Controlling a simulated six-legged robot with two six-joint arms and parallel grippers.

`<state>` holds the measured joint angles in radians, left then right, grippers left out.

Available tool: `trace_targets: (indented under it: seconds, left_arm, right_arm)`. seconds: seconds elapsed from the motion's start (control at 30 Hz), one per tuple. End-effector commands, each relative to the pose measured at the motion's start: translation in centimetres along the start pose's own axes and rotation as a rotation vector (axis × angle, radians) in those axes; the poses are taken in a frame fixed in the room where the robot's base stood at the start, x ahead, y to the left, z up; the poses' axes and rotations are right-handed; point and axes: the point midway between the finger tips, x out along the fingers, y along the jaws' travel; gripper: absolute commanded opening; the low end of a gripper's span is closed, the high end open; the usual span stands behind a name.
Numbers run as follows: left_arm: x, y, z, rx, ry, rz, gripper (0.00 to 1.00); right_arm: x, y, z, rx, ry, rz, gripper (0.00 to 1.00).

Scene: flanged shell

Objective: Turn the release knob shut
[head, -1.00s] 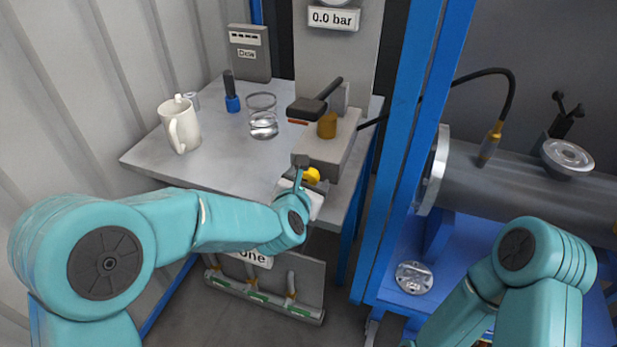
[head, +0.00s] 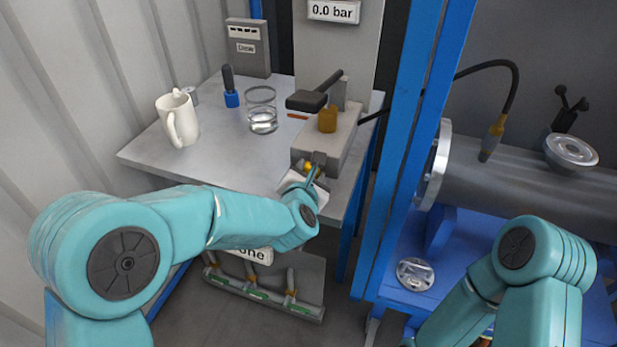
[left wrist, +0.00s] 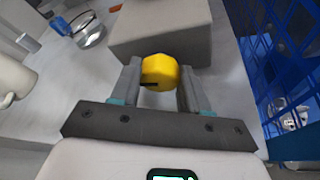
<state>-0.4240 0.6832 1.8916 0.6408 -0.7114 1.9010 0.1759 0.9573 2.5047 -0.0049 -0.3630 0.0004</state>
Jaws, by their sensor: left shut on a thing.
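The yellow release knob (left wrist: 160,72) is on the near face of the grey pump block (left wrist: 160,32). In the left wrist view my left gripper (left wrist: 160,88) has one finger on each side of the knob and is shut on it. A dark mark shows on the knob's left part. In the head view the knob (head: 308,167) is mostly hidden by my left gripper (head: 313,175), and the block (head: 328,140) stands on the grey table. My right arm shows at the lower right, but its gripper is out of view.
A white jug (head: 179,120), a glass of water (head: 262,112) and a blue-based bottle (head: 231,90) stand on the table (head: 205,155). A black lever (head: 315,95) rises above the block. A gauge panel (head: 334,12) reads 0.0 bar. A blue post (head: 410,130) stands to the right.

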Motion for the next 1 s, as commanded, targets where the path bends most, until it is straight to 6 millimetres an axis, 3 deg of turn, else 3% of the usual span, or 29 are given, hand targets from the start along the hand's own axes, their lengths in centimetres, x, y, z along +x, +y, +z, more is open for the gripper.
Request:
trace_targets:
  seconds: [0.03,0.2,0.6,0.63,0.7,1.0]
  left_arm:
    - [0.2,-0.4,-0.3,0.052,-0.005,0.022,0.15]
    - [0.1,-0.5,-0.2,0.204,-0.004,0.085,0.15]
    - [0.0,-0.3,0.0,0.255,-0.001,0.105,0.15]
    - [0.0,-0.3,0.0,0.255,-0.001,0.105,0.52]
    - [0.0,-0.3,0.0,0.255,-0.001,0.105,0.71]
    - [0.0,-0.4,-0.1,0.255,0.001,0.102,0.71]
  right_arm:
    - [1.1,0.4,0.0,0.000,0.000,0.000,0.69]
    - [2.3,0.8,0.0,0.000,0.000,0.000,0.69]
    - [2.4,0.8,0.0,0.000,0.000,0.000,0.69]
    - [2.4,0.8,0.0,0.000,0.000,0.000,0.69]
    - [2.4,0.8,0.0,0.000,0.000,0.000,0.69]
    - [2.4,0.9,0.0,0.000,0.000,0.000,0.69]
